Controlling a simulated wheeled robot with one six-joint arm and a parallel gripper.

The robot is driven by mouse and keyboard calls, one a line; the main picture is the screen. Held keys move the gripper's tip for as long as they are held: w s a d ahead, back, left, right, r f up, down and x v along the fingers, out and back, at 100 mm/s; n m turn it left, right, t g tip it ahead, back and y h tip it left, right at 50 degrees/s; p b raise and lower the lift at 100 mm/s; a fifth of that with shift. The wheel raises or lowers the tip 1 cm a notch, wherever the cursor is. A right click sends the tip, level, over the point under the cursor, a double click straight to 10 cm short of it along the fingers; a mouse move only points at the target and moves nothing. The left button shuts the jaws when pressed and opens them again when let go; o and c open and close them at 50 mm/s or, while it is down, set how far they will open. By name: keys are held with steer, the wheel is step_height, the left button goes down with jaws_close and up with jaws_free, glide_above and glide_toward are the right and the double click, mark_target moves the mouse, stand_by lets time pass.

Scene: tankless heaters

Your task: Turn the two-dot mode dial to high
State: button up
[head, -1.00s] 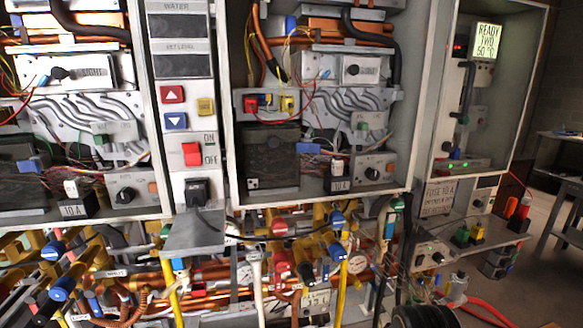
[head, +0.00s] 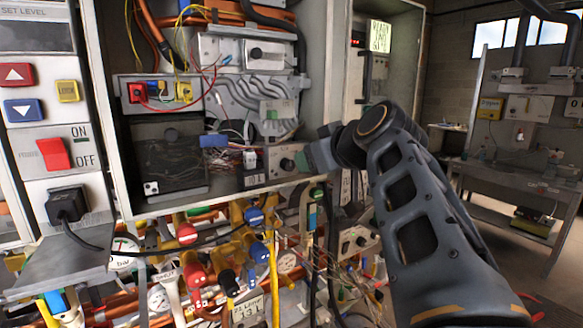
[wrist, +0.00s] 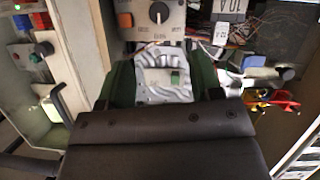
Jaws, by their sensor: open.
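A round black dial (head: 287,163) sits on a grey control box low in the middle cabinet. My gripper (head: 312,158) is just right of the dial in the head view and partly covers the box. In the wrist view my gripper (wrist: 166,66) is open, its dark green fingers apart with nothing held between them. The dial lies beyond the fingertips.
A silver plate (head: 262,97) with moulded ridges and a green switch is above the box. The cabinet's side wall (head: 338,60) stands close to my arm. Pipes and valves with blue (head: 258,252) and red handles crowd below. Left is a panel with a red power switch (head: 54,153).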

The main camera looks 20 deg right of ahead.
mark_target(291, 165)
steer(key=p+x, duration=0.2)
steer(key=x, duration=1)
steer(key=shift+w+d+f, duration=0.1)
steer(key=shift+w+f, duration=0.05)
steer(key=c, duration=0.9)
steer(key=shift+m+b, duration=0.3)
steer(key=shift+d+f+m+y+b, duration=0.1)
steer(key=shift+d+m+y+b, duration=0.05)
steer(key=shift+m+y+b, duration=1.6)
steer(key=shift+m+y, duration=0.35)
steer(key=shift+m, duration=0.6)
steer(key=o, duration=0.9)
